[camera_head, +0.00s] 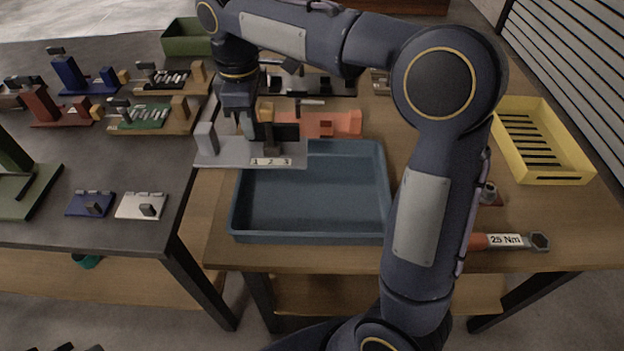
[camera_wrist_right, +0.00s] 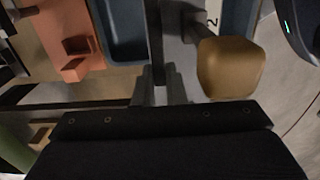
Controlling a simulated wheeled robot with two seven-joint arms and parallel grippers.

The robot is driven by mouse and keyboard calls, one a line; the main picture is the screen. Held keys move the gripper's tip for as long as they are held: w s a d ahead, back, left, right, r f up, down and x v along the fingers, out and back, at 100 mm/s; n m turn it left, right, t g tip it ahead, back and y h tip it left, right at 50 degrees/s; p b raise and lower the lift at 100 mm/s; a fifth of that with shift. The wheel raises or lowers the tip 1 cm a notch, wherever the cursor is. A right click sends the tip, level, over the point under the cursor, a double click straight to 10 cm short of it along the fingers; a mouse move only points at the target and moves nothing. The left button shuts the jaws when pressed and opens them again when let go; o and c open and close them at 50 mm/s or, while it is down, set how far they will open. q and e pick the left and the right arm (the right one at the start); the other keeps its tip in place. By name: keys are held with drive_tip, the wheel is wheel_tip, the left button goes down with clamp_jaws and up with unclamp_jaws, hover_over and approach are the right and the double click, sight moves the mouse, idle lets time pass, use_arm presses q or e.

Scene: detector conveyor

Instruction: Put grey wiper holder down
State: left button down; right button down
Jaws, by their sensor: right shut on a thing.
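The grey wiper holder (camera_head: 222,152) is a flat grey plate with an upright grey block at its left end and a white label marked with numbers on its front. In the head view it is at the back left corner of the blue tray (camera_head: 312,238), overlapping the tray's rim in the picture. My right gripper (camera_head: 262,140) comes down on it from above and is shut on it. In the right wrist view the right gripper's fingers (camera_wrist_right: 165,85) close on a grey part, beside a tan rounded block (camera_wrist_right: 230,68). I cannot tell whether the holder touches the table. My left gripper is not in view.
An orange holder (camera_head: 345,123) lies right behind the tray. A yellow slotted crate (camera_head: 545,142) is at the right, with a torque wrench (camera_head: 505,240) in front of it. The dark table (camera_head: 140,228) at the left carries several coloured holders. The blue tray looks empty.

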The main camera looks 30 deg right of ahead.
drive_tip(key=d+f, duration=0.2)
drive_tip(key=d, duration=0.2)
drive_tip(key=d+f+b, duration=0.1)
drive_tip(key=d+f, duration=0.2)
drive_tip(key=s+d+f+b, duration=0.1)
drive_tip(key=d+f, duration=0.2)
drive_tip(key=d, duration=0.1)
drive_tip(key=shift+d+f, duration=0.1)
drive_tip(key=shift+d, duration=0.2)
drive_tip(key=shift+s+d+f, duration=0.15)
drive_tip(key=shift+d+f, duration=0.15)
drive_tip(key=shift+f, duration=0.15)
drive_tip(key=shift+d+f+b, duration=0.15)
drive_tip(key=shift+f+b, duration=0.2)
drive_tip(key=shift+f, duration=1.25)
drive_tip(key=shift+f, duration=0.15)
drive_tip(key=c, duration=1.5)
unclamp_jaws()
